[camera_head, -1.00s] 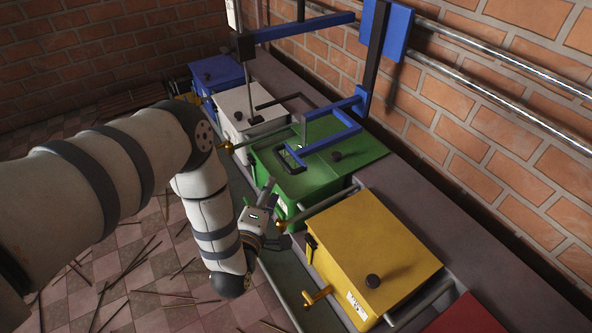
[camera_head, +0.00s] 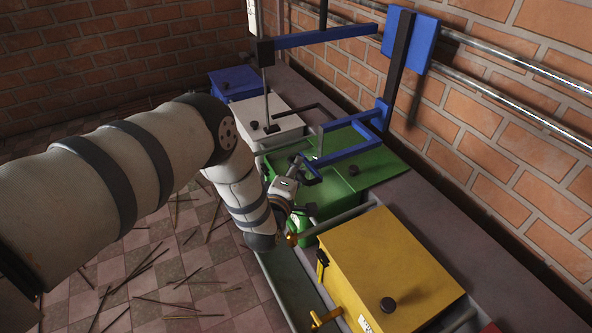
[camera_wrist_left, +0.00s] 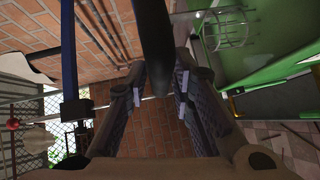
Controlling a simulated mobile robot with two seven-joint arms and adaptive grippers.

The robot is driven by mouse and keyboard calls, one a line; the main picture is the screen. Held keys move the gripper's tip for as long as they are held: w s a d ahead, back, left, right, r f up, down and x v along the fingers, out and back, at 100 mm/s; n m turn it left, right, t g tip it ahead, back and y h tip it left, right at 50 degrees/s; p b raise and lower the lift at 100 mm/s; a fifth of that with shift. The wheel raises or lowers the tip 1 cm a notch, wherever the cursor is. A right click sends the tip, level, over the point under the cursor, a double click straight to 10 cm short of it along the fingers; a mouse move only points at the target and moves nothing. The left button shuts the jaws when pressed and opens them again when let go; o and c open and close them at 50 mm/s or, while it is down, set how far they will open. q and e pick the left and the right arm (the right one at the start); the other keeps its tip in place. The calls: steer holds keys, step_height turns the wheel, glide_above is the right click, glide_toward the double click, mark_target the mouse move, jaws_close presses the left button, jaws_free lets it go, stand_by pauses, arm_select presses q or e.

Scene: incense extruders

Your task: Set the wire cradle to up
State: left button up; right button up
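The green extruder box (camera_head: 368,165) stands in the middle of the row in the head view. In the left wrist view, thin pale wires that look like the wire cradle (camera_wrist_left: 228,30) show against the green body at upper right. I cannot make the cradle out in the head view. My left gripper (camera_head: 308,170) is at the near side of the green box, close to the blue bracket. In the left wrist view its fingers (camera_wrist_left: 160,85) are apart, with a dark rounded bar (camera_wrist_left: 152,45) at or between them; contact cannot be told. My right gripper is out of view.
A yellow box (camera_head: 395,260) stands nearer, white (camera_head: 268,118) and blue (camera_head: 235,82) boxes farther off. A blue bracket (camera_head: 345,152) overhangs the green box. A brass-ended handle (camera_head: 292,239) is just below the gripper. Thin sticks lie on the tiled floor.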

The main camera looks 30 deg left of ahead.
arm_select(q)
jaws_close()
steer(key=shift+r, duration=0.15)
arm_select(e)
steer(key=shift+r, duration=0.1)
arm_select(q)
step_height(320, 180, up, 12)
steer(key=p, duration=0.9)
steer(key=shift+f, duration=0.25)
steer(key=o, duration=0.6)
jaws_free()
steer(key=shift+c, duration=0.2)
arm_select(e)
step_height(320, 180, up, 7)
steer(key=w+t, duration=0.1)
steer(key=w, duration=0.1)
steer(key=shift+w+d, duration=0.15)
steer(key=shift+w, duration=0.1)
arm_select(q)
steer(key=v, duration=1.2)
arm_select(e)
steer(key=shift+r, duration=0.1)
